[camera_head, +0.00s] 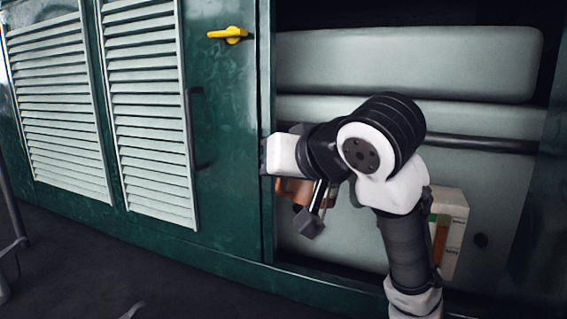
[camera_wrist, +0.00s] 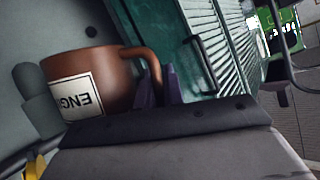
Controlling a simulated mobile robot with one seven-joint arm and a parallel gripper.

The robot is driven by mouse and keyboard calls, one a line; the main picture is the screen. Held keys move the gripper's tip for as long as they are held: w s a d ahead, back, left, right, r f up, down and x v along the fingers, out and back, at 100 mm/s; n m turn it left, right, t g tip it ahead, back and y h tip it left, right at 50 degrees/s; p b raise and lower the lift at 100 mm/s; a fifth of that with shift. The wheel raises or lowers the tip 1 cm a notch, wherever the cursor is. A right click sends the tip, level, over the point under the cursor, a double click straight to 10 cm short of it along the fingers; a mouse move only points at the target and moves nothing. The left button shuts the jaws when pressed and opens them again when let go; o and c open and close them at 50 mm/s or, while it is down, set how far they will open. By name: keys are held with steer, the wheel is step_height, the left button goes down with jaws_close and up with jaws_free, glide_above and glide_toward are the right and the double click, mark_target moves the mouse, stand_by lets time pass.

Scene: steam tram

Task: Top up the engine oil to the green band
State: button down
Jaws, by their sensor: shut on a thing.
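A copper-brown jug (camera_wrist: 110,72) with a white label fills the left of the wrist view; the label's letters "ENG" show upside down there. My gripper (camera_wrist: 158,88) is shut on the jug's handle. In the head view the jug (camera_head: 291,190) shows only in part behind my arm, at the left edge of the open compartment. I cannot tell its tilt or see the oil inside. A cream gauge panel (camera_head: 454,229) with a green band above an orange-brown strip stands low at the right, partly covered by my arm. No filler opening is clearly visible.
The green tram side (camera_head: 225,130) has louvred panels (camera_head: 150,110), a dark door handle (camera_head: 194,128) and a yellow lever (camera_head: 228,34). Pale tanks (camera_head: 410,62) and a dark pipe (camera_head: 480,144) lie inside the open compartment. The dark floor (camera_head: 90,265) at the lower left looks mostly clear.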

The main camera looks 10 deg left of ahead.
steer(key=shift+r, duration=0.2)
steer(key=shift+s+r+m+p, duration=0.1)
steer(key=shift+r+m+p, duration=0.25)
steer(key=shift+p, duration=0.3)
steer(key=shift+g+y, duration=0.3)
stand_by(0.3)
steer(key=shift+a+r+m+p, duration=0.1)
steer(key=shift+r+m+p, duration=0.15)
steer(key=shift+r+p, duration=0.65)
stand_by(0.5)
steer(key=shift+r+m+g+y+p, duration=0.3)
steer(key=shift+r+m+p, duration=0.1)
steer(key=shift+r+p, duration=0.5)
stand_by(0.4)
steer(key=shift+r+m+g+p, duration=0.3)
steer(key=shift+r+p, duration=0.45)
steer(key=shift+p, duration=0.3)
